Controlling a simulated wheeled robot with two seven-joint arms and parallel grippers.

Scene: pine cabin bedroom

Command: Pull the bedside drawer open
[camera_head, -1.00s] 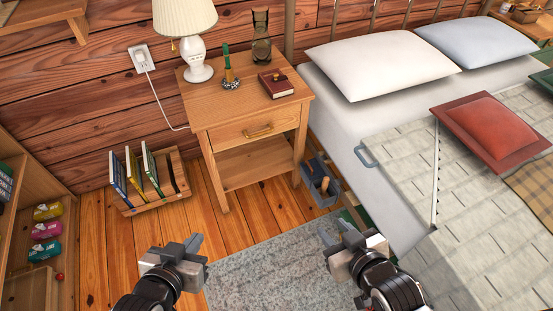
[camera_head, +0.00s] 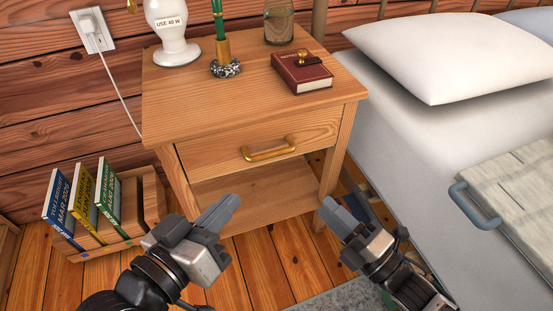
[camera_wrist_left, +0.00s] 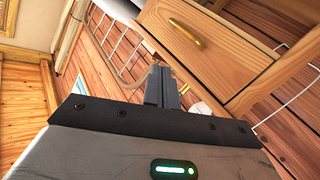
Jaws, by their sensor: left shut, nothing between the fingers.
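The wooden bedside table stands in the middle of the head view, its drawer (camera_head: 215,153) shut with the front flush in the frame. A brass bar handle (camera_head: 268,150) is fixed across the drawer front. The drawer front (camera_wrist_left: 225,50) and handle (camera_wrist_left: 187,33) also show in the left wrist view. My left gripper (camera_head: 228,207) is shut and empty, in front of and below the handle, apart from it. Its fingers (camera_wrist_left: 162,85) point toward the table in the wrist view. My right gripper (camera_head: 340,208) is near the table's right front leg; whether its fingers are parted is unclear.
A book rack (camera_head: 125,220) stands left on the floor. The bed (camera_head: 410,150) borders the right side.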

